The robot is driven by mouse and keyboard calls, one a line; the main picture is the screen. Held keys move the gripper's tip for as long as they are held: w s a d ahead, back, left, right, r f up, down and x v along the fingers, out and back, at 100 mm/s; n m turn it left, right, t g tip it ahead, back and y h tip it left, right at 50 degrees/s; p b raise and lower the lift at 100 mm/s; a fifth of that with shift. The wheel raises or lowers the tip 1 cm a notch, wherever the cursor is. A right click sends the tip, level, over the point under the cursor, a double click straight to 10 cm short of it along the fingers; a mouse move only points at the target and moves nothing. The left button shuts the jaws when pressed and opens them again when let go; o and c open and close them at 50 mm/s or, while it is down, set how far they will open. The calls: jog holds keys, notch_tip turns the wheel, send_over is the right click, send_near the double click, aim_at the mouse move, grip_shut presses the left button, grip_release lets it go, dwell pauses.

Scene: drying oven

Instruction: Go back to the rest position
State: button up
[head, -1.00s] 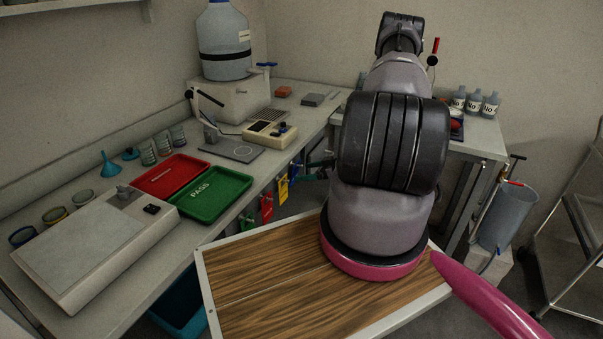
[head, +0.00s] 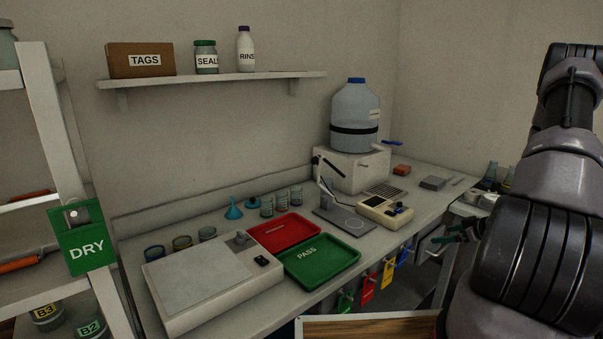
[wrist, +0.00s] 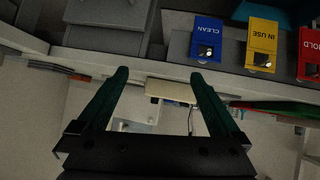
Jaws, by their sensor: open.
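My gripper (wrist: 158,78) shows in the wrist view with its two dark green fingers apart and nothing between them. In the head view my gripper (head: 457,232) is partly visible to the left of my arm, in front of the bench edge near the coloured tags. My arm fills the right side of the head view. The wrist view looks at the bench front with the blue CLEAN tag (wrist: 207,40), the yellow IN USE tag (wrist: 262,42) and a red HOLD tag (wrist: 309,50), upside down.
The bench holds a green PASS tray (head: 318,262), a red tray (head: 284,231), a flat grey device (head: 210,285) and a large bottle (head: 355,115). A shelf (head: 215,80) hangs above. A rack with a green DRY sign (head: 85,240) stands at left.

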jog(key=w+r+m+g+h, duration=0.1)
jog(key=w+r+m+h, duration=0.15)
jog(key=r, duration=0.95)
jog(key=w+r+m+h, duration=0.15)
jog(key=r+h, duration=0.25)
jog(key=r, duration=0.9)
jog(key=s+a+r+m+h, duration=0.1)
jog(key=s+a+r+m, duration=0.1)
jog(key=s+a+r, duration=0.3)
jog(key=s+a+r+m, duration=0.2)
jog(key=s+a+r, duration=0.1)
jog(key=r, duration=0.4)
jog(key=s+a+r+m+g+y, duration=0.1)
jog(key=s+a+r+y, duration=0.1)
jog(key=s+a, duration=0.6)
jog(key=s+a+r+m+y, duration=0.2)
jog(key=s+a+r, duration=0.3)
jog(key=s+a, duration=0.4)
jog(key=s+y, duration=0.1)
jog(key=s, duration=0.3)
jog(key=shift+a+r+g, duration=0.2)
jog(key=shift+r+g, duration=0.05)
jog(key=shift+g, duration=0.15)
